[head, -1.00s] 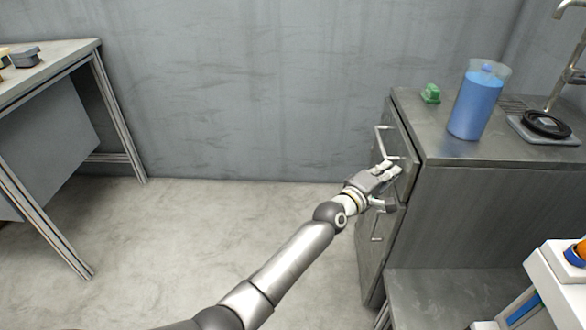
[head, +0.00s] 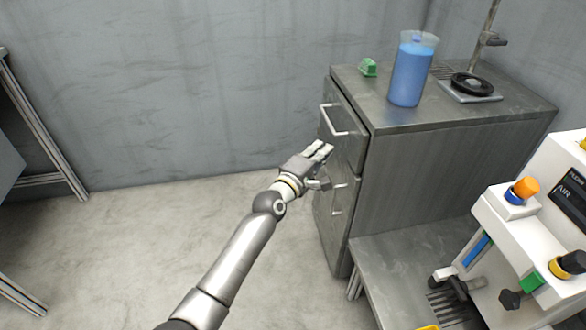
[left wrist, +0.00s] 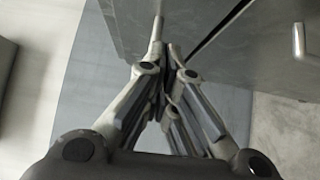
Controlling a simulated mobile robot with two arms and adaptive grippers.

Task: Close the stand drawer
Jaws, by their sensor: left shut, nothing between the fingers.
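The stand is a grey metal cabinet (head: 400,180) with drawer fronts on its left side. The upper drawer (head: 351,139) has a bar handle (head: 338,121), and a dark line runs between its front and the cabinet body; I cannot tell surely whether it is fully closed. My left gripper (head: 324,166) is shut and empty, just below and in front of that handle, partly hiding the lower fronts. In the left wrist view its fingers (left wrist: 160,70) meet near a grey metal panel with a dark diagonal gap; contact is unclear. My right gripper is not in view.
On the cabinet top stand a blue-filled container (head: 408,75), a green object (head: 369,67) and a black disc on a plate (head: 472,84). A white machine (head: 535,220) with coloured knobs is at the right. The floor (head: 130,240) left of the cabinet is clear.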

